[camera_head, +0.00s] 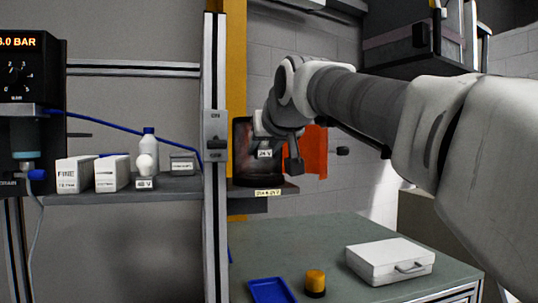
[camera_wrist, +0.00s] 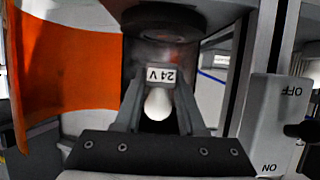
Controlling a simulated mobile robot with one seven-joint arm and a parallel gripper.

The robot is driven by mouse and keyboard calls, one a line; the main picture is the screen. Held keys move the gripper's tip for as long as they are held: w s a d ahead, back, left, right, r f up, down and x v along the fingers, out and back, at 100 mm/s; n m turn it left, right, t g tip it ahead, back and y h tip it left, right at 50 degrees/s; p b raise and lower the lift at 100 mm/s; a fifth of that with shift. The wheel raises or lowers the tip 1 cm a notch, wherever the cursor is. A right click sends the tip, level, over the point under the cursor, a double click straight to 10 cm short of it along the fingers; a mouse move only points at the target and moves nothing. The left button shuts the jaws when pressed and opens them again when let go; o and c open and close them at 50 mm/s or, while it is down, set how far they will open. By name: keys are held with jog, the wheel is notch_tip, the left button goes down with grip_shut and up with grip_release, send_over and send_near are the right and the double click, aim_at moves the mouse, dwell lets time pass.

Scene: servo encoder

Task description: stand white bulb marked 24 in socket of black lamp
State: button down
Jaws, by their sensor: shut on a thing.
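My gripper (camera_wrist: 158,98) is shut on the white bulb marked 24 (camera_wrist: 157,105), with one finger on each side of it. The bulb's "24 V" label also shows in the head view (camera_head: 265,154), just under my wrist. The black lamp (camera_head: 243,140) stands on the shelf by the post, with a dark round base (camera_head: 258,181). The bulb is in front of or inside the lamp's opening, above that base. Its dark end also shows at the top of the wrist view (camera_wrist: 165,14). The socket is hidden, and contact between bulb and lamp cannot be told.
An orange panel (camera_head: 315,152) stands at the lamp's right side. An upright post with an ON/OFF switch (camera_head: 215,136) is close on its left. Another bulb on a block marked 48 V (camera_head: 146,170) and white boxes (camera_head: 75,174) stand on the left shelf. A white case (camera_head: 390,260) lies on the table below.

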aim_at(259, 156)
jog(key=w, duration=0.1)
jog(key=w+a+p, duration=0.1)
jog(key=w, duration=0.1)
jog(key=shift+w+r, duration=0.1)
jog(key=shift+w, duration=0.2)
jog(key=shift+w+f, duration=0.2)
jog(key=shift+f, duration=1.65)
jog(key=shift+s+b, duration=0.1)
jog(key=shift+b, duration=0.2)
jog(key=shift+f, duration=0.25)
jog(key=c, duration=0.5)
grip_release()
jog(key=shift+r, duration=0.1)
jog(key=shift+r, duration=0.1)
